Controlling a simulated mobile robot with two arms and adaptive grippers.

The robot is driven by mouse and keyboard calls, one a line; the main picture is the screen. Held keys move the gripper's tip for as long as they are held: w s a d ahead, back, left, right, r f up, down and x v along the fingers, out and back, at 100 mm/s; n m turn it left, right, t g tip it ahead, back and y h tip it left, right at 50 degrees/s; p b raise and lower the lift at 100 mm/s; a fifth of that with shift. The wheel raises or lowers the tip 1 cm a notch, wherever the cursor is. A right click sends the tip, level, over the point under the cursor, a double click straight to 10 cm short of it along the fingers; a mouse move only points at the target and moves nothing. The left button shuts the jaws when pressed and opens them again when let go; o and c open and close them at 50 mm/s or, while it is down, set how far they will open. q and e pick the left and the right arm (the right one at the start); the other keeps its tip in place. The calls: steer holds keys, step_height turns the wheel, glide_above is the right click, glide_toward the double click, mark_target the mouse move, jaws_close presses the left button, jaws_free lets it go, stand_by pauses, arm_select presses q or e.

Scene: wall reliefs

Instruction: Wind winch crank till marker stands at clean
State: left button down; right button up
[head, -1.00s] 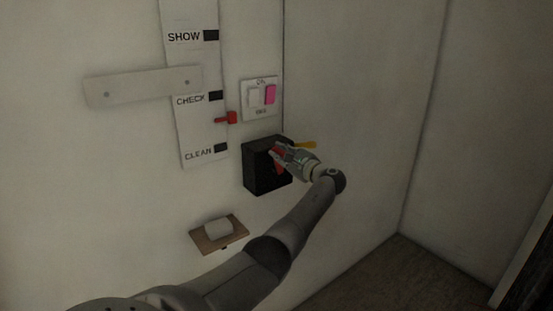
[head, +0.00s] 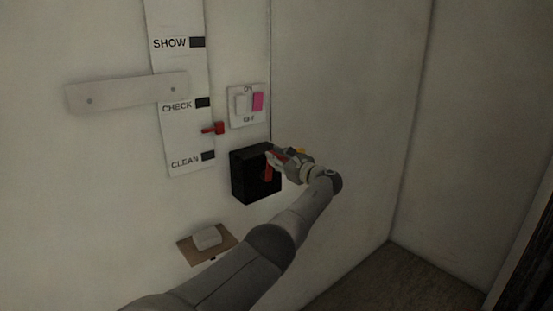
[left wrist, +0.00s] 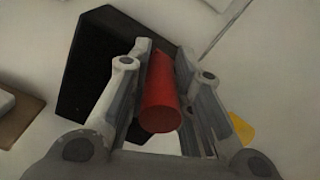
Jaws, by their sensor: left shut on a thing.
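The black winch box (head: 243,176) is on the wall below the switch plate. My left gripper (head: 272,154) is at its right front and shut on the red crank handle (head: 268,171). In the left wrist view the handle (left wrist: 162,100) is a red cylinder between the two fingers, with the black box behind it. The red marker (head: 214,128) stands at the right edge of the white scale strip (head: 184,133), about midway between the CHECK and CLEAN labels. The crank arm is mostly hidden. My right gripper is out of view.
A switch plate (head: 247,105) with a pink and a white key is above the box. A pale bar (head: 126,93) crosses the strip. A brown plate with a white block (head: 207,238) is below left. A yellow piece (left wrist: 242,131) shows beside my gripper. A wall corner is at right.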

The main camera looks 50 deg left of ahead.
arm_select(q)
steer(key=shift+d+f, duration=0.1)
steer(key=shift+f, duration=0.15)
steer(key=c, duration=1.3)
jaws_free()
steer(key=shift+w, duration=0.15)
steer(key=shift+o, duration=0.2)
steer(key=shift+d+r, duration=0.1)
steer(key=s+d, duration=0.1)
steer(key=d, duration=1)
steer(key=shift+d, duration=0.4)
